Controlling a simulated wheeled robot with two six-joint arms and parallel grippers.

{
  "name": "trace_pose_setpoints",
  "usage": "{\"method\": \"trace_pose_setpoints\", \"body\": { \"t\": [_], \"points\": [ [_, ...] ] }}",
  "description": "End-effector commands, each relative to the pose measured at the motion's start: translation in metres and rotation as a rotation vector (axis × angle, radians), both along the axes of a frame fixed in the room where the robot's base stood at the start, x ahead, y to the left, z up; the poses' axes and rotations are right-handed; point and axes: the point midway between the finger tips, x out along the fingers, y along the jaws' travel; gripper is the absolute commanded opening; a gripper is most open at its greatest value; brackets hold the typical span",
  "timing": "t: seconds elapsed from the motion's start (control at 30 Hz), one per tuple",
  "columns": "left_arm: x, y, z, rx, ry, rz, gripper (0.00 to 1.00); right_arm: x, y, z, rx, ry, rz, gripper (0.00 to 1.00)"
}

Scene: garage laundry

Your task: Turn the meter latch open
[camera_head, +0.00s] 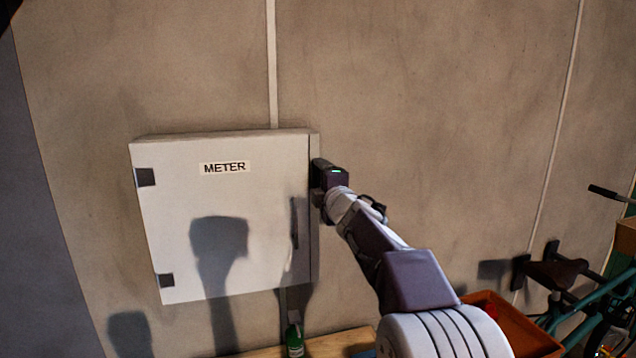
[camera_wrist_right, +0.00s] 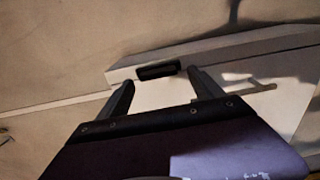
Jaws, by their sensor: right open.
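The white meter box (camera_head: 190,190) hangs on the wall with its door shut, a METER label on the front and dark hinges on the left. My right gripper (camera_head: 319,184) is at the box's upper right edge; its fingers are hard to make out there. In the right wrist view, my right gripper (camera_wrist_right: 163,92) is open and empty. A short black piece, seemingly the latch (camera_wrist_right: 158,71), sits on the box's narrow side, beyond and between the fingertips; I cannot tell if they touch it. A slim upright handle (camera_head: 295,222) shows on the door. My left gripper is out of view.
A green bottle (camera_head: 294,338) stands on a wooden surface (camera_head: 335,345) below the box. An orange bin (camera_head: 520,328) and a teal bicycle (camera_head: 590,300) are at the lower right.

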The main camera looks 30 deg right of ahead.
Motion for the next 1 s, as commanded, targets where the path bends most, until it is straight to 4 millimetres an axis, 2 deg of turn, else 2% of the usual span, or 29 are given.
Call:
{"method": "trace_pose_setpoints", "body": {
  "t": [0.1, 0.2, 0.33, 0.87, 0.93, 0.97, 1.0],
  "points": [
    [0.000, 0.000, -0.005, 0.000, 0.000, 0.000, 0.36, -0.027, 0.006, 0.000, -0.001, -0.002, -0.002, 0.76],
    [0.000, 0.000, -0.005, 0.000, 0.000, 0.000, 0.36, -0.045, 0.011, 0.000, -0.001, -0.001, -0.001, 0.76],
    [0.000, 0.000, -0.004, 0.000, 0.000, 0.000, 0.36, -0.060, 0.014, 0.000, -0.001, 0.000, -0.002, 0.76],
    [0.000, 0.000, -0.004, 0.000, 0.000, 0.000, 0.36, -0.063, 0.015, -0.001, -0.001, 0.001, 0.000, 0.76],
    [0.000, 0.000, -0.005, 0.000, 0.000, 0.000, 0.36, -0.061, 0.022, -0.001, 0.000, 0.001, 0.016, 0.76],
    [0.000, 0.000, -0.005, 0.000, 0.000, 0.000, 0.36, -0.057, 0.031, -0.003, 0.001, 0.004, 0.035, 0.76],
    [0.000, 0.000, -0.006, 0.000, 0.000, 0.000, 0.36, -0.049, 0.047, -0.009, 0.006, 0.014, 0.072, 0.76]
  ]
}}
